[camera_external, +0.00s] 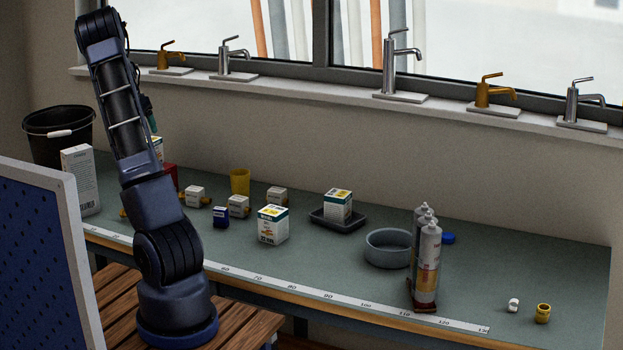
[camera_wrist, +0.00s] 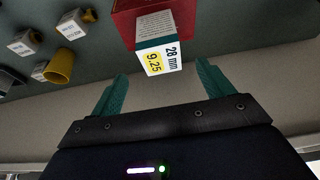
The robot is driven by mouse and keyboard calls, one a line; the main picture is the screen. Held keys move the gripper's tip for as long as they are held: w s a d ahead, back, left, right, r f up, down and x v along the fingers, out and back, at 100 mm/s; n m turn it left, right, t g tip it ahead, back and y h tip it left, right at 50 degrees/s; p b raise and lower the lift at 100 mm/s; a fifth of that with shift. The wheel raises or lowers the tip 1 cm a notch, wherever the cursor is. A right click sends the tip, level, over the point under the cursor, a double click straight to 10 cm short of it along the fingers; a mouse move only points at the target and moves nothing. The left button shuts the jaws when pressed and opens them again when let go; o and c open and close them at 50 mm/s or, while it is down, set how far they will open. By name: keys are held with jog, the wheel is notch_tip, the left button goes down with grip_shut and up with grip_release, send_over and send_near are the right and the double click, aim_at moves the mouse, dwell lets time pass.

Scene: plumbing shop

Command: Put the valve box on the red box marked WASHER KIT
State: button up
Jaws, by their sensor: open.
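A white box with a teal band and a yellow label reading "28 mm 9.25" (camera_wrist: 158,56) appears to sit on a red box (camera_wrist: 124,24) in the wrist view. It looks like the valve box. In the external view its top (camera_external: 157,146) and the red box (camera_external: 171,176) show partly behind my arm. No WASHER KIT lettering is readable. My gripper (camera_wrist: 160,80) is open, its teal fingers apart and empty, with the white box just beyond the fingertips. In the external view the gripper is mostly hidden behind my arm.
Similar white-and-green boxes stand mid-bench (camera_external: 273,225) and on a dark tray (camera_external: 325,220). A yellow cup (camera_external: 240,181), small boxes, a grey bowl (camera_external: 388,248) and cartridges (camera_external: 428,265) are also there. A tall white box (camera_external: 80,180) and black bucket (camera_external: 58,133) are left.

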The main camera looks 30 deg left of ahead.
jog(key=shift+s+r, duration=0.2)
jog(key=shift+r, duration=0.3)
jog(key=s+d+r, duration=0.2)
jog(key=d+r, duration=0.2)
jog(key=d, duration=0.7)
jog(key=s+d+r+g+y, duration=0.1)
jog(key=d+r, duration=0.3)
jog(key=d, duration=0.7)
jog(key=s+d+r, duration=0.2)
jog(key=d+r, duration=0.1)
jog(key=d, duration=0.9)
jog(key=s+d+r, duration=0.3)
jog(key=s+d, duration=1)
jog(key=d, duration=0.1)
jog(key=s+d+f, duration=0.2)
jog(key=s+d, duration=0.1)
jog(key=s, duration=0.4)
jog(key=s+d+f+t+h, duration=0.1)
jog(key=s+d+f, duration=0.1)
jog(key=s, duration=0.5)
jog(key=shift+d, duration=0.5)
